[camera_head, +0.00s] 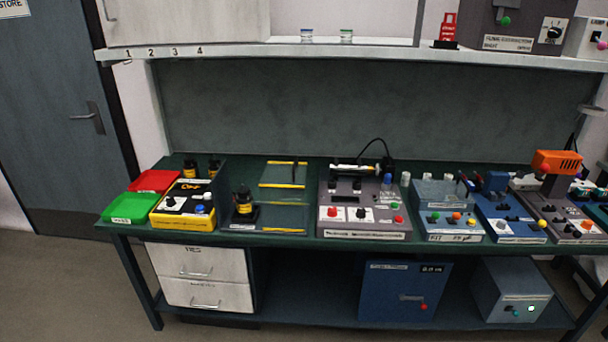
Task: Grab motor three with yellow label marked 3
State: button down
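Several small black cylindrical items, which look like motors, are at the left of the bench. One (190,168) has a yellow-orange label and stands behind the yellow and black device. A second (213,168) stands just right of it, partly hidden by that device. My gripper is not in view.
A red bin (154,181) and a green bin (130,208) sit left of the yellow and black device (188,205). A grey control box (345,215) stands right of the plate. Blue devices (508,220) crowd the right. A shelf (380,52) runs above the bench (215,236).

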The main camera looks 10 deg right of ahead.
aim_at(244, 200)
jog(key=u, duration=0.15)
jog(key=i, duration=0.95)
jog(key=z, duration=0.05)
